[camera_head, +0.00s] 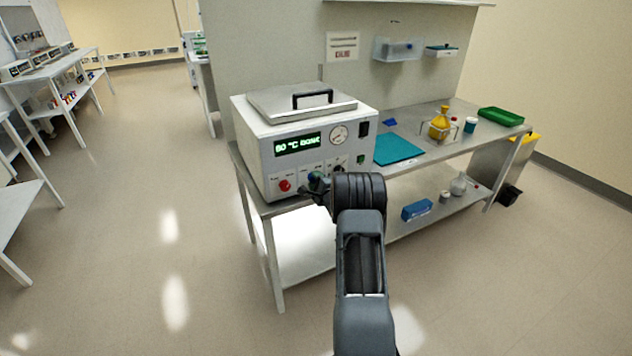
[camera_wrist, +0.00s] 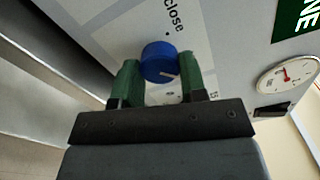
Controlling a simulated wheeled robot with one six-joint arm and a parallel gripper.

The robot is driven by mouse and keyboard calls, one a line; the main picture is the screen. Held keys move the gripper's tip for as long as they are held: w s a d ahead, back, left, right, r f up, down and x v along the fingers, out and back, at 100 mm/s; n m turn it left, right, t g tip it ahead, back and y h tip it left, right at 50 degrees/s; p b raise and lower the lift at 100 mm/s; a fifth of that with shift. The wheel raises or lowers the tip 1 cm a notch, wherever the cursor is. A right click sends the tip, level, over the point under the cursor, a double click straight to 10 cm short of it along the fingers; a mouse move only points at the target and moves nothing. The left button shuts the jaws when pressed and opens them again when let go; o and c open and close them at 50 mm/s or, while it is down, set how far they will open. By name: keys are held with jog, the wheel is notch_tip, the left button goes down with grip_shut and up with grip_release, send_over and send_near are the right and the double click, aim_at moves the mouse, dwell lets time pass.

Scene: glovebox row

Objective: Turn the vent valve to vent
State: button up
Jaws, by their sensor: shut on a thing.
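The vent valve is a round blue knob (camera_wrist: 158,57) on the pale front panel of the white bench oven (camera_head: 250,150). In the wrist view my gripper (camera_wrist: 160,68) has its green fingers on both sides of the knob, shut on it. A short pale mark on the knob faces the lower right of that view, away from the printed word "close" above. The other labels around the knob are partly hidden by my fingers. In the head view my gripper (camera_head: 314,182) is at the lower front of the oven, and my arm covers part of the panel.
The oven has a lit display (camera_head: 298,143), a round gauge (camera_head: 339,133), a red knob (camera_head: 285,185) and a handled lid (camera_head: 303,100). It stands on a steel bench with a teal mat (camera_head: 399,149) and a yellow flask (camera_head: 440,122).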

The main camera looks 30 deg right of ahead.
jog(key=o, duration=0.9)
jog(key=shift+o, duration=0.2)
jog(key=shift+s, duration=0.1)
jog(key=s+a, duration=0.1)
jog(key=s, duration=1.2)
jog(key=shift+s+a, duration=0.25)
jog(key=shift+a, duration=0.15)
